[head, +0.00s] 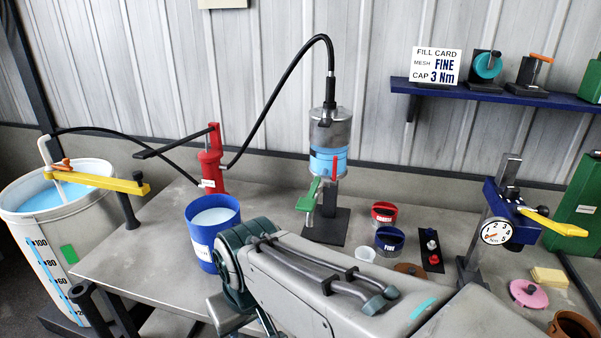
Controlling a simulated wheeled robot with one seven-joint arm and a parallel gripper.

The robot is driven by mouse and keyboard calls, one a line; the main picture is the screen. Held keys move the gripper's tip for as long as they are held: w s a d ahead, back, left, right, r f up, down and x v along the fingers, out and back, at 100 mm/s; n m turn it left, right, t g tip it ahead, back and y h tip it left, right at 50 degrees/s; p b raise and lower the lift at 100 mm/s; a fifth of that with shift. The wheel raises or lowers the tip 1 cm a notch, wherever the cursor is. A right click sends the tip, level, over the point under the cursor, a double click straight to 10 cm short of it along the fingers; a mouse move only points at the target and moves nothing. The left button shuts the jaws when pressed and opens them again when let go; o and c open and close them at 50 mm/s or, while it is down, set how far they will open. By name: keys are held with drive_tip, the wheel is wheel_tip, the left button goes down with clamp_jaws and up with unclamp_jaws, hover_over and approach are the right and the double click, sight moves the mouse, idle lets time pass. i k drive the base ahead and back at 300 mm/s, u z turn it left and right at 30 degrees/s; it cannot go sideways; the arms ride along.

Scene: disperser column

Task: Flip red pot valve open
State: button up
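My gripper is hidden behind or below the arm, and nothing is seen touching the lever.
A blue bucket (201,250) of pale liquid stands left of my arm. A red pump (210,165) with a black lever stands behind it. Red (384,207) and blue (390,232) cups and a dial gauge (496,231) are to the right. A black hose (285,75) arches above the pot.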

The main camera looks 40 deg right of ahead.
sight(333, 182)
drive_tip(key=u, duration=0.15)
drive_tip(key=k, duration=0.25)
drive_tip(key=z, duration=0.65)
drive_tip(key=i, duration=0.25)
drive_tip(key=z, duration=0.1)
drive_tip(key=k, duration=1.25)
drive_tip(key=z, duration=0.25)
drive_tip(key=i, duration=1.25)
drive_tip(key=z, duration=0.2)
